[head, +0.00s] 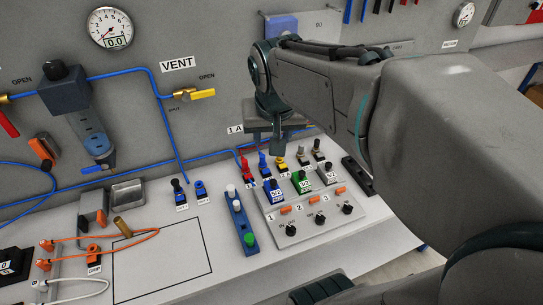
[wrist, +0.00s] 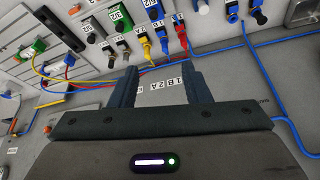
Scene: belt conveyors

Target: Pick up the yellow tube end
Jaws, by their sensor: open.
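A yellow tube end (head: 281,163) stands in the row of coloured fittings at the back of the panel, between a blue one (head: 262,161) and a grey one (head: 300,156). In the wrist view the yellow end (wrist: 145,45) is above and between my fingers, apart from them. My gripper (head: 274,143) is open and empty, pointing down near the wall behind the row; the wrist view shows both fingers (wrist: 162,88) spread with nothing between them. A thin yellow tube (wrist: 42,77) shows at left in the wrist view.
A red fitting (head: 246,171) stands left of the blue one. Blue, green and grey switches (head: 302,182) sit in front of the row. A blue tube (head: 120,178) runs along the wall. The outlined area (head: 165,275) at the front left is bare inside.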

